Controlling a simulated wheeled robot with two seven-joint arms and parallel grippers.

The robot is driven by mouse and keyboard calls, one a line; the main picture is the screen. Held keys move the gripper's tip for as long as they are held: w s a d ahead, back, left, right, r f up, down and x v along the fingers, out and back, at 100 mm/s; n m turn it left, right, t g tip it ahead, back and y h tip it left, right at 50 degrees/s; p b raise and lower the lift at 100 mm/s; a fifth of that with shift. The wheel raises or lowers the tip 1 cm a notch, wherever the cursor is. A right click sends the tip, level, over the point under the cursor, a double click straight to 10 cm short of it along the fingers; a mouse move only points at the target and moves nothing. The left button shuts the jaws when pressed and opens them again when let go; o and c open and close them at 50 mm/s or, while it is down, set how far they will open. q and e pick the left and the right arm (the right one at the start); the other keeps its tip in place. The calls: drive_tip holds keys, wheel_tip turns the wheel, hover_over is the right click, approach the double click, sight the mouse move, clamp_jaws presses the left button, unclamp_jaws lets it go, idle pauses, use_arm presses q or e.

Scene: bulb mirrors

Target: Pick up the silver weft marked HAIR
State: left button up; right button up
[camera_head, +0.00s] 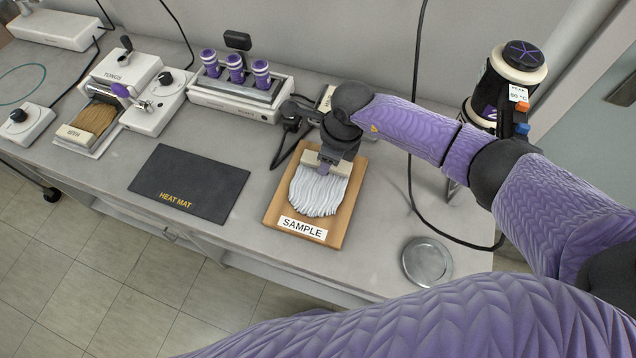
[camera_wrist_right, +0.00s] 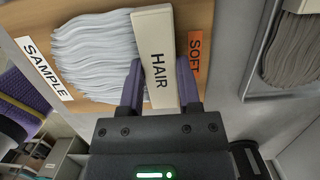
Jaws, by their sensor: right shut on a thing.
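The silver weft (camera_head: 318,192) lies on a wooden board (camera_head: 271,217) labelled SAMPLE in the head view. Its cream header strip, marked HAIR, shows in the right wrist view (camera_wrist_right: 157,60), with the silver strands (camera_wrist_right: 95,55) spread to the left. My right gripper (camera_head: 328,160) reaches down over the header end of the weft. In the right wrist view its two purple fingers (camera_wrist_right: 160,88) stand on either side of the header and are shut on it. The weft appears to be on or very close to the board. My left gripper is not in view.
A black heat mat (camera_head: 189,182) lies left of the board. A rack with purple-capped rollers (camera_head: 236,70) and a tongs unit with a brown weft (camera_head: 96,118) stand farther left. A round metal dish (camera_head: 427,262) and a purple-black canister (camera_head: 506,85) are to the right.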

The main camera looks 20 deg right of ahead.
drive_tip(key=o, duration=0.5)
clamp_jaws()
drive_tip(key=shift+r+t+h+p, duration=0.5)
drive_tip(key=shift+r+t+p, duration=0.4)
drive_tip(key=shift+p, duration=0.75)
